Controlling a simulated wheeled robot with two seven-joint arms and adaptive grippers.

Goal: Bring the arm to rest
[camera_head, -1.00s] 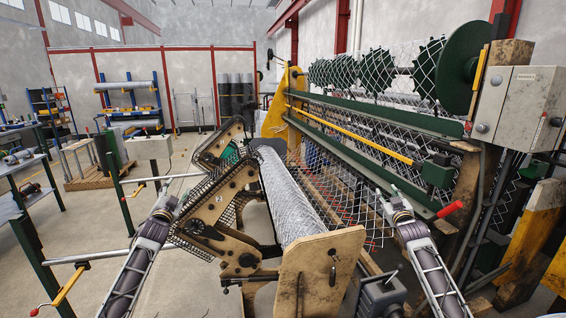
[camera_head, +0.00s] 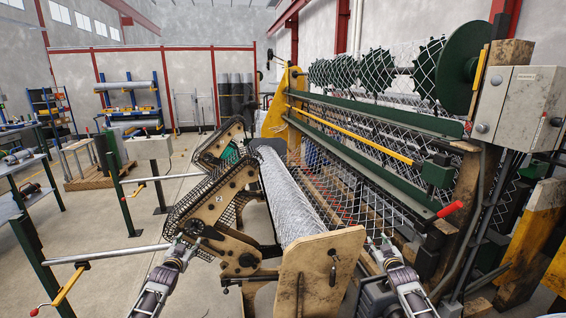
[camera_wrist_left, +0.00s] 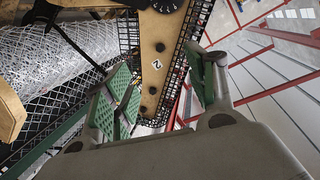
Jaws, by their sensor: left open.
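My left arm comes in from the lower left in the head view, with its gripper (camera_head: 183,243) in front of the near frame of the weaving machine. In the left wrist view that gripper (camera_wrist_left: 165,88) is open, its green-padded fingers apart with nothing between them. The tan machine frame plate (camera_wrist_left: 158,50) shows beyond the gap. My right gripper (camera_head: 384,243) is low at the right of the wooden end plate (camera_head: 318,275). It is too small to tell whether it is open or shut.
The chainlink roll (camera_head: 287,195) lies between the two arms. Green machine beams (camera_head: 375,165) and a grey control box (camera_head: 513,100) stand at the right. A rail with a yellow clamp (camera_head: 68,285) is at the left. Open floor (camera_head: 110,265) lies behind that rail.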

